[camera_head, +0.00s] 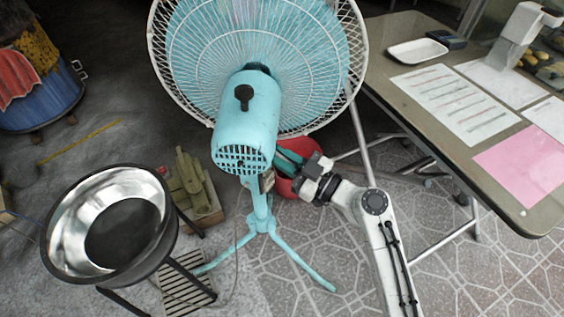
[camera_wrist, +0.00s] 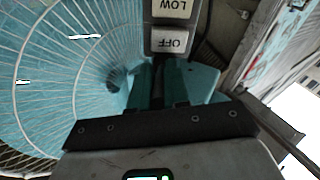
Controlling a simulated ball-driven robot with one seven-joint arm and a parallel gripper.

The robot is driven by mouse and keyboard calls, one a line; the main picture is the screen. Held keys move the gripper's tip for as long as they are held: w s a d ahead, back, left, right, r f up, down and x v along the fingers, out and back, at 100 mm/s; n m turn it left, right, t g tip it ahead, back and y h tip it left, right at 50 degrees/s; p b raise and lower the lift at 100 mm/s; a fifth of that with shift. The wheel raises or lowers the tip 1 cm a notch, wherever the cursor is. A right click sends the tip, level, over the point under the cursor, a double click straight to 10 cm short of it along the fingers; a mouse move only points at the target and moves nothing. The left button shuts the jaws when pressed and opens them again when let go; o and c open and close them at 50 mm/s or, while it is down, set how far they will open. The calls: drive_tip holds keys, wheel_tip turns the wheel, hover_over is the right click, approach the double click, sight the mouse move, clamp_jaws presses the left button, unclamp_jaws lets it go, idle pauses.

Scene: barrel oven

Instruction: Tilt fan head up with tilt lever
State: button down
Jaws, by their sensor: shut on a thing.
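The light-blue fan stands on splayed legs in the middle of the head view, its back towards me. Its fan head (camera_head: 246,125) has a rounded motor housing with a black knob (camera_head: 243,97) on top and a white wire cage (camera_head: 345,95) beyond. My gripper (camera_head: 283,160) reaches in from the right, just below the housing beside the neck. In the wrist view my gripper (camera_wrist: 158,88) is shut on a narrow dark part, seemingly the tilt lever (camera_wrist: 157,85); it is mostly hidden between the fingers. OFF and LOW buttons (camera_wrist: 172,40) show just above.
A table (camera_head: 400,92) with papers and a white tray (camera_head: 417,51) stands at right. A red round object (camera_head: 290,186) lies behind my gripper. A metal bowl on a stand (camera_head: 75,260) is at left front. A blue barrel (camera_head: 45,105) stands at far left.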

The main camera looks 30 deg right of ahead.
drive_tip(key=shift+r, duration=0.2)
drive_tip(key=c, duration=1.1)
unclamp_jaws()
drive_tip(key=shift+f, duration=0.1)
drive_tip(key=b+v, duration=0.1)
drive_tip(key=v, duration=0.9)
drive_tip(key=shift+s+d, duration=0.15)
drive_tip(key=shift+s, duration=0.2)
drive_tip(key=shift+f, duration=0.15)
drive_tip(key=shift+c, duration=0.2)
